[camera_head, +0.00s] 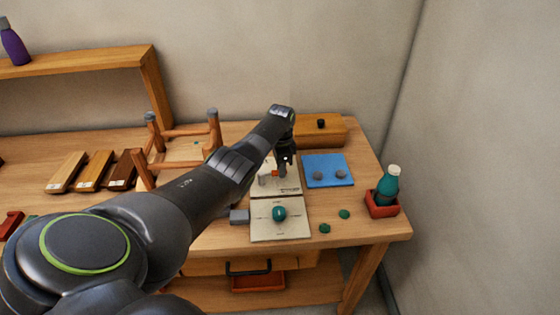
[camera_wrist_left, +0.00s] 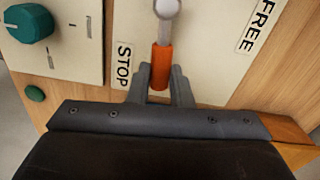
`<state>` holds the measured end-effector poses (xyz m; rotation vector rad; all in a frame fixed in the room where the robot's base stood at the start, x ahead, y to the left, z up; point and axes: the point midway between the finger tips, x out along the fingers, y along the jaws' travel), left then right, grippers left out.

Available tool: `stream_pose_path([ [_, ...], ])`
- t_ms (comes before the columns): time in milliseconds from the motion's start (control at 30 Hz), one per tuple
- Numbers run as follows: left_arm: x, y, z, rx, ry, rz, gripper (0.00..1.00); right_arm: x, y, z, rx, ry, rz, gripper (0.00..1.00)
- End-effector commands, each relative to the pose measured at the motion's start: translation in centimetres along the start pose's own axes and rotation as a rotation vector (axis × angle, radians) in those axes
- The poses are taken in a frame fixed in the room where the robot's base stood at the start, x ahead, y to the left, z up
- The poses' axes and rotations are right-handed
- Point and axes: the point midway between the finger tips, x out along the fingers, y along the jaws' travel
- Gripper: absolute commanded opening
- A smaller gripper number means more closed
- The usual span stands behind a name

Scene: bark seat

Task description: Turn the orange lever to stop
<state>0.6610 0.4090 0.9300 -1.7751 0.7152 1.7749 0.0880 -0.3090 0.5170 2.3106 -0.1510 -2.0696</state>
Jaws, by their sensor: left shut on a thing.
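The orange lever (camera_wrist_left: 162,65) shows in the left wrist view, with its grey metal end at the top edge. It stands on a cream panel (camera_wrist_left: 205,50) that bears the words STOP and FREE. The lever lies nearer to the STOP label (camera_wrist_left: 123,66). My left gripper (camera_wrist_left: 160,85) is shut on the lever, with one finger on each side. In the head view my left gripper (camera_head: 286,168) is at the panel, and only a bit of orange (camera_head: 275,172) shows beside it. My right gripper is not in view.
A second cream panel with a teal knob (camera_head: 279,213) lies in front. A blue mat (camera_head: 327,170) with two grey pieces is to the right. A teal bottle (camera_head: 388,185) stands in a red holder. A wooden frame (camera_head: 150,150) is to the left.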

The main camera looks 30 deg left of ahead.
Motion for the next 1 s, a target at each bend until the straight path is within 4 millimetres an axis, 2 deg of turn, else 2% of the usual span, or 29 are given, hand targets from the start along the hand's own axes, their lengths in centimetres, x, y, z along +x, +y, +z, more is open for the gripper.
stream_pose_path([
  [33, -0.4, 0.1, 0.0, 0.026, -0.001, -0.002, 0.0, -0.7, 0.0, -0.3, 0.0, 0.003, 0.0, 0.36],
  [233, -0.2, 0.6, 0.0, 0.103, -0.002, -0.003, 0.0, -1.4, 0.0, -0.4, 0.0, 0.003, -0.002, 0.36],
  [833, -0.1, 0.8, 0.1, 0.144, -0.002, -0.003, 0.0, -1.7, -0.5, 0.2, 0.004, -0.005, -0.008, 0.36],
  [867, -0.1, 0.8, 0.1, 0.144, -0.002, -0.003, 0.2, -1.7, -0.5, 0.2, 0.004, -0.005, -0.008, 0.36],
  [1000, 0.0, 0.9, 0.1, 0.143, -0.001, -0.002, 0.39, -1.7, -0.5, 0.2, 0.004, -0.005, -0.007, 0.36],
])
